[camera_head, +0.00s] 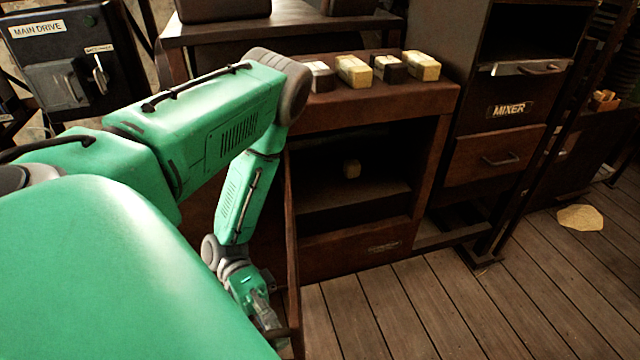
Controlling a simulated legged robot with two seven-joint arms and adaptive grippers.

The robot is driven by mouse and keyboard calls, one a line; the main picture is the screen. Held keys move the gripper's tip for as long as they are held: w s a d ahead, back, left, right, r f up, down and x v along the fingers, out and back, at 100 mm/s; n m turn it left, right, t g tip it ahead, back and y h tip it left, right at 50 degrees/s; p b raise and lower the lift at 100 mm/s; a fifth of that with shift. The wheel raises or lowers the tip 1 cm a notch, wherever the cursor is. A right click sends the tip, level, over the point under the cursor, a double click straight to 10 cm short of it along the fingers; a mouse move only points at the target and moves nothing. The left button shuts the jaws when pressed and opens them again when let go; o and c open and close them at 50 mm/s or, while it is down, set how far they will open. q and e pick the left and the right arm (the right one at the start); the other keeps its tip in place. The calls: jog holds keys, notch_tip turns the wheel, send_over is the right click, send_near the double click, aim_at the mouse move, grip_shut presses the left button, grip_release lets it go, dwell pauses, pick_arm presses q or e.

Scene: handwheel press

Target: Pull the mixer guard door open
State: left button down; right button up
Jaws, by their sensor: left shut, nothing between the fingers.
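A brown door (292,240) stands swung out at the left side of a brown cabinet (430,150), seen nearly edge-on. The cabinet's front is open and its dark inside shows. A tall dark cabinet with a MIXER label (509,110) stands to the right; I cannot tell which of the two carries the guard door. My left gripper (267,318) points down at the door's lower outer end, beside a dark curved handle (282,333). It is shut and empty; whether it touches the handle is unclear. My green left arm hides much of the door. My right gripper is out of view.
The MIXER cabinet has a drawer (497,157) and an upper handle (540,69). A MAIN DRIVE box (70,65) is at left. The plank floor (420,310) in front is clear.

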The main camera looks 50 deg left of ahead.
pick_arm(q)
jog(key=shift+s+a+p, duration=0.5)
jog(key=shift+s+a, duration=1.2)
jog(key=shift+s, duration=0.05)
notch_tip(320, 180, up, 10)
jog(key=shift+d, duration=0.25)
jog(key=shift+a, duration=0.1)
